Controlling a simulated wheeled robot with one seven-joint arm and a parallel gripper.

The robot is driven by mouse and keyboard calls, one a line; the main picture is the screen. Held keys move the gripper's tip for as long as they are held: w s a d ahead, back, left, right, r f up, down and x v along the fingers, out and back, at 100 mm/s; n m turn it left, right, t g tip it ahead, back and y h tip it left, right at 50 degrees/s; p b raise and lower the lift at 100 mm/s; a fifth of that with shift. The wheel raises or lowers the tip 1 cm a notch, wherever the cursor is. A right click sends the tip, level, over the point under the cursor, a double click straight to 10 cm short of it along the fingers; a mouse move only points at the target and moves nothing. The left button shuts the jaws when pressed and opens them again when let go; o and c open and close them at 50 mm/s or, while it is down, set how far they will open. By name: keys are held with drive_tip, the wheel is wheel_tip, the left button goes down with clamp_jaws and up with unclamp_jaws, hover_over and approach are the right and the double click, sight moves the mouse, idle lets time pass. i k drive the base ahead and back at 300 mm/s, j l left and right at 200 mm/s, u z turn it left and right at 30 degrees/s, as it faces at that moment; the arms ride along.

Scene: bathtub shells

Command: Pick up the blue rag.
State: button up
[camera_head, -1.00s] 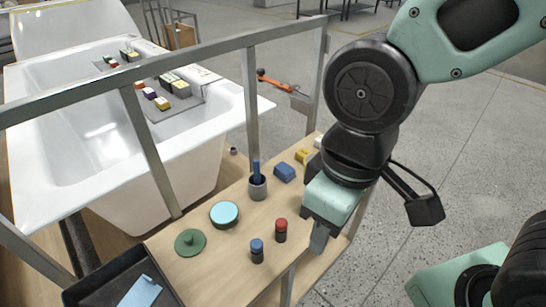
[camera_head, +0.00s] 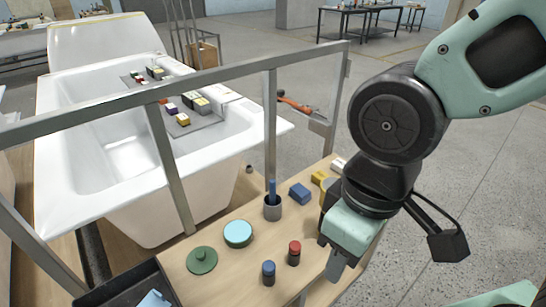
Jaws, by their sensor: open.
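A light blue flat piece (camera_head: 154,299), which looks like a cloth, lies in the black tray at the lower left, cut off by the picture's bottom edge. A darker blue, block-shaped piece (camera_head: 300,193) lies on the wooden shelf; I cannot tell whether it is cloth or a solid block. My gripper (camera_head: 338,266) points down over the right end of the shelf, in front of and to the right of the darker blue piece. It is open, with nothing seen between its fingers, which are partly hidden by its body. It is far from the tray.
The shelf holds a grey cup (camera_head: 272,210) with a blue stick, a turquoise round tin (camera_head: 238,233), a green lidded disc (camera_head: 202,260), a red-topped bottle (camera_head: 294,252) and a blue-topped bottle (camera_head: 268,272). A metal rail (camera_head: 215,78) crosses before the white bathtub (camera_head: 60,190).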

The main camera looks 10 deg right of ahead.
sight(298, 192)
drive_tip(key=i+l+u, duration=0.4)
drive_tip(key=l, duration=0.25)
drive_tip(key=l+u, duration=0.2)
drive_tip(key=l, duration=0.15)
drive_tip(key=i+l+u, duration=0.2)
drive_tip(key=l, duration=0.2)
drive_tip(key=l+u, duration=0.2)
drive_tip(key=l, duration=0.15)
